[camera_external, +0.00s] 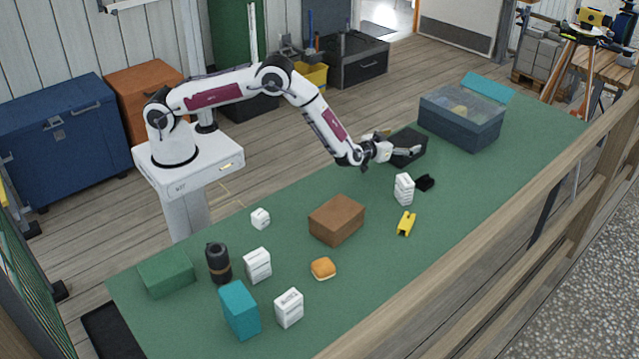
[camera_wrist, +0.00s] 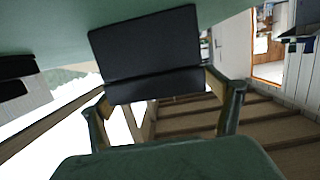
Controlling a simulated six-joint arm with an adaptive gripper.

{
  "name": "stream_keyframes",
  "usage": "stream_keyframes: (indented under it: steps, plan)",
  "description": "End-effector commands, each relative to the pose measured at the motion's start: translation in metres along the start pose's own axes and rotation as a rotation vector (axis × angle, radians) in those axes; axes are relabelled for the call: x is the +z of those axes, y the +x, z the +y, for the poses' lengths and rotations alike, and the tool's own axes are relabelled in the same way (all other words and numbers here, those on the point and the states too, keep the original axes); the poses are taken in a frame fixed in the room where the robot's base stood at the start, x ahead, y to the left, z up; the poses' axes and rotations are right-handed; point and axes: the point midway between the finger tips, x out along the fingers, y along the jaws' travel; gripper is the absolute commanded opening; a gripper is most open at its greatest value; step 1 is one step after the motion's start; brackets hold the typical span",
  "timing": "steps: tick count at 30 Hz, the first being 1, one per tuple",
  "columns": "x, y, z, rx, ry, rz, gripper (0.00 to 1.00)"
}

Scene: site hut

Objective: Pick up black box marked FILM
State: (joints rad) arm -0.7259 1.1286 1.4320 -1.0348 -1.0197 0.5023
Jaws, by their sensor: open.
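A black box (camera_external: 411,139) sits on the green table near its far edge, just beyond my gripper (camera_external: 408,150). In the wrist view the black box (camera_wrist: 147,45) fills the space ahead of and between my open fingertips (camera_wrist: 158,88). The fingers lie one to each side of its near end; I cannot tell whether they touch it. No FILM marking is legible on the faces in view. My gripper reaches in low and nearly level, and its near finger hides part of the box in the external view.
A white carton (camera_external: 404,189), a small black object (camera_external: 425,183) and a yellow item (camera_external: 406,223) lie nearer the camera. A brown box (camera_external: 337,220) stands left. Table at far right is clear.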

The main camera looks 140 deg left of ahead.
Motion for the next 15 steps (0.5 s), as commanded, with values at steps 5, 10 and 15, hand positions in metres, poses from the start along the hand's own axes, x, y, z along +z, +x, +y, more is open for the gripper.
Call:
stream_keyframes:
  steps: [5,10,15]
  plan:
    - [-0.0001,-0.0001,0.0001,0.0,0.0,0.0,0.69]
    - [-0.0001,-0.0002,0.0001,0.0,0.0,0.0,0.36]
    - [-0.0017,-0.0001,0.0004,0.0,-0.001,0.003,0.36]
